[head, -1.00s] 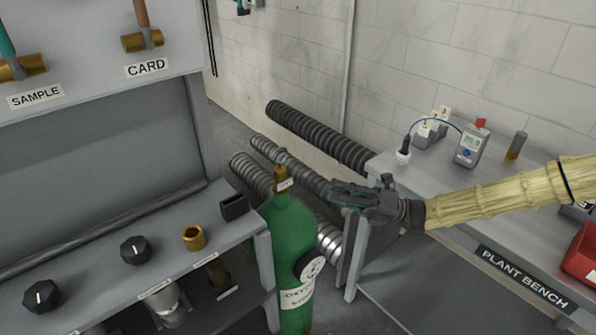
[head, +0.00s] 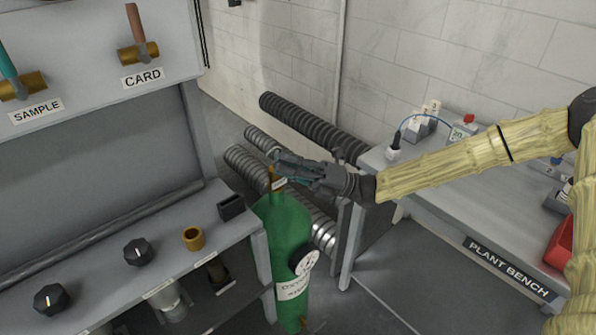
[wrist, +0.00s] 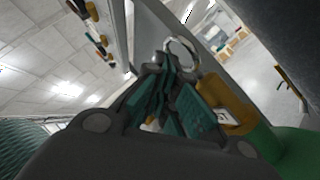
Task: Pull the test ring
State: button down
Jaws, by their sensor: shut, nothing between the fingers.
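A thin pale metal ring (wrist: 182,53) shows in the wrist view, right at the tips of my gripper (wrist: 165,70). I cannot tell whether the fingers touch it or pass through it. In the wrist view a brass valve (wrist: 222,92) with a small white tag (wrist: 228,117) is just right of the fingers, on top of the green cylinder (wrist: 290,148). In the head view my gripper (head: 280,165) is at the top of the green oxygen cylinder (head: 285,228), partly hiding its valve. The fingers are shut and hold nothing. The ring cannot be made out in the head view.
A grey panel with knobs (head: 138,251) and a brass cup (head: 193,238) stands left of the cylinder. Ribbed hoses (head: 310,127) run behind it. The plant bench (head: 440,188), with a red box (head: 562,245), is at right. Floor is clear between.

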jog(key=shift+w+a+r, duration=0.2)
jog(key=shift+w+r, duration=0.05)
